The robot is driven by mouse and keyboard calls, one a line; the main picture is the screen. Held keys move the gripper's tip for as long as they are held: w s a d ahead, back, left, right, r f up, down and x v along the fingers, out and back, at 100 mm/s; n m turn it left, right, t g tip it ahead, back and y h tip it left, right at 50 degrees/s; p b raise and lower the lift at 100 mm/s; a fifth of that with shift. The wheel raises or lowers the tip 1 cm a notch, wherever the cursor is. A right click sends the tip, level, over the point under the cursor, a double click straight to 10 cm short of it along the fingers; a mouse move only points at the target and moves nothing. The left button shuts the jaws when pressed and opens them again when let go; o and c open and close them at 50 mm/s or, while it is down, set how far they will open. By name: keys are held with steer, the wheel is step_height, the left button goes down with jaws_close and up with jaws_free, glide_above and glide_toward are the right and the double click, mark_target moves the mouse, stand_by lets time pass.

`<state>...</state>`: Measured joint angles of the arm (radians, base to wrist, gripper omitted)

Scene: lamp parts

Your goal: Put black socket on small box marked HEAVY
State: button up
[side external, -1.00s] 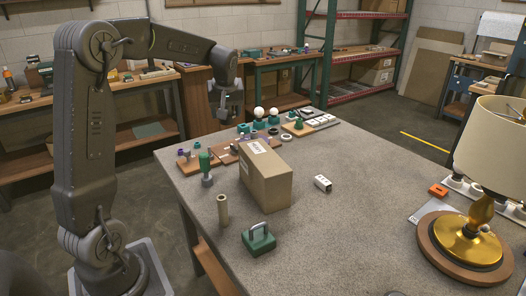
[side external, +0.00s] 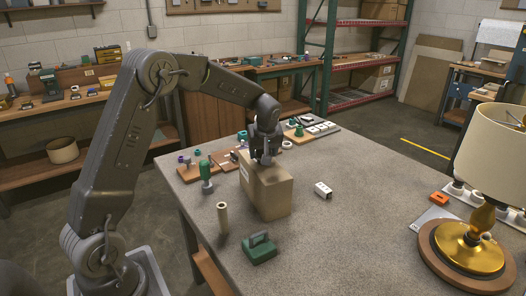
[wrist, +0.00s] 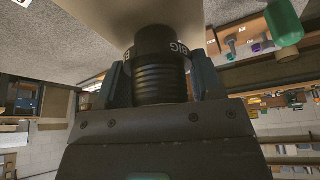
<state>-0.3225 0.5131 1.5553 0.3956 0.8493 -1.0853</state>
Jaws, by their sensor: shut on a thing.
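A small brown cardboard box (side external: 270,196) stands upright on the grey table, with part of a white label on its left side. No HEAVY marking can be read. My gripper (side external: 265,153) is right over the box top. In the wrist view, my gripper (wrist: 158,85) is shut on a ribbed black socket (wrist: 162,80) with a collar lettered BIG. The tan box surface (wrist: 125,14) shows directly beyond the socket's end. The socket looks upright and at or very near the box top; contact cannot be told for sure.
A green-handled tool (side external: 206,172), a tan tube (side external: 223,217) and a green block (side external: 259,248) stand near the box. A white part (side external: 322,190) lies to its right. A lamp (side external: 470,240) stands at far right. The table's middle right is mostly clear.

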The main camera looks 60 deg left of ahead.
steer(key=shift+f, duration=0.2)
steer(key=o, duration=0.9)
steer(key=v, duration=1.2)
steer(key=s+d+r+m+t+h, duration=0.1)
steer(key=s+d+r+m, duration=0.3)
steer(key=s+d, duration=0.25)
steer(key=s+d+f+m+t+h, duration=0.1)
steer(key=s+d+m, duration=0.2)
steer(key=s, duration=0.3)
steer(key=s+d+f+m+t+h, duration=0.1)
steer(key=s+d+m, duration=0.2)
steer(key=s, duration=0.4)
steer(key=s+d+f+m+h, duration=0.1)
steer(key=s+d+m, duration=0.2)
steer(key=s, duration=0.3)
steer(key=shift+s+d+f+t, duration=0.15)
steer(key=shift+d+t, duration=0.05)
steer(key=shift+d, duration=0.25)
steer(key=shift+s+d+f+t, duration=0.2)
steer(key=shift+d, duration=0.2)
